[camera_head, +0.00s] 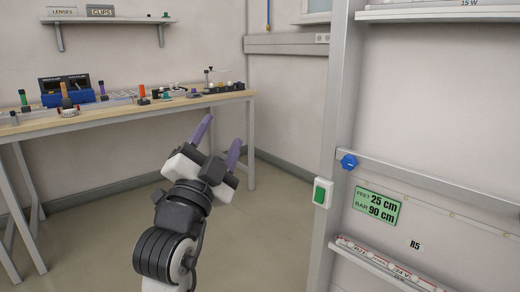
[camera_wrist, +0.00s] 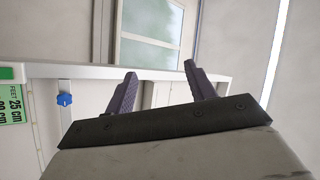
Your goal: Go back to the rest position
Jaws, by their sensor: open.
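My gripper (camera_head: 218,142) is raised in the middle of the head view, in front of the right end of the workbench. Its two purple-grey fingers are apart with nothing between them. In the wrist view my gripper (camera_wrist: 160,85) also shows both fingers spread and empty, with a white rail, the wall and a window behind them. The gripper touches nothing that I can see.
A wooden workbench (camera_head: 130,114) with several small coloured items stands at the left. A grey metal post (camera_head: 333,130) with a green switch (camera_head: 320,193) and a blue knob (camera_head: 349,162) stands at the right, near a green sign (camera_head: 377,207). Bare floor (camera_head: 260,225) lies between.

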